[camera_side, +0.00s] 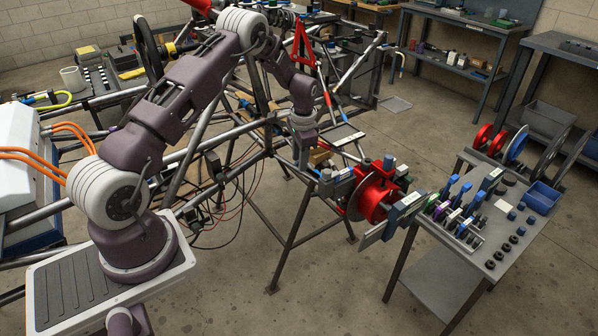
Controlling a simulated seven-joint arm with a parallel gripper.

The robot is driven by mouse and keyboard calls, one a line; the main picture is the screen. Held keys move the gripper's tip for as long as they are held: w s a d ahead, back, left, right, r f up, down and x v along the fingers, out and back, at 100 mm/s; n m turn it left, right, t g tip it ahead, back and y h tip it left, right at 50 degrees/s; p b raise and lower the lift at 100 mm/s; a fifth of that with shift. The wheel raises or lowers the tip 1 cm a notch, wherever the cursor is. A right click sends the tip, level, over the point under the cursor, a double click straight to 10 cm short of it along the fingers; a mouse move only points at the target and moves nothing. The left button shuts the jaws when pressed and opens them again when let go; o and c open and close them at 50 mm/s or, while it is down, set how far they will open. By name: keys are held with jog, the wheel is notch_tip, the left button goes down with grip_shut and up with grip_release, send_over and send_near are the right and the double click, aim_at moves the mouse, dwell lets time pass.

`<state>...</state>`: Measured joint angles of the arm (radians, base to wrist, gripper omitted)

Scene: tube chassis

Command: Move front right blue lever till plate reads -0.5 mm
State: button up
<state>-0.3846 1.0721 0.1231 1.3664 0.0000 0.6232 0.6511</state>
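My gripper (307,163) hangs from the end of my purple-brown arm, near the middle of the picture. It is just above and left of the red hub (372,200) at the chassis corner. Its fingers are small and partly lost among tubes and parts, so I cannot tell if they are open or touch anything. A small blue part (389,162) stands upright above the hub; I cannot tell if it is the blue lever. A grey plate (405,208) with a pale label is at the hub's right side. Its reading is too small to make out.
The tube chassis (285,215) stands on legs, with loose cables below it. A cart (447,258) at the right bears several tools and sockets close to the hub. Workbenches line the back right. The concrete floor between is mostly clear.

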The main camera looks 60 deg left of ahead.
aim_at(310, 173)
jog(key=f, duration=0.5)
jog(key=shift+a+f, duration=0.3)
jog(key=shift+a, duration=0.05)
grip_shut()
dwell(1.0)
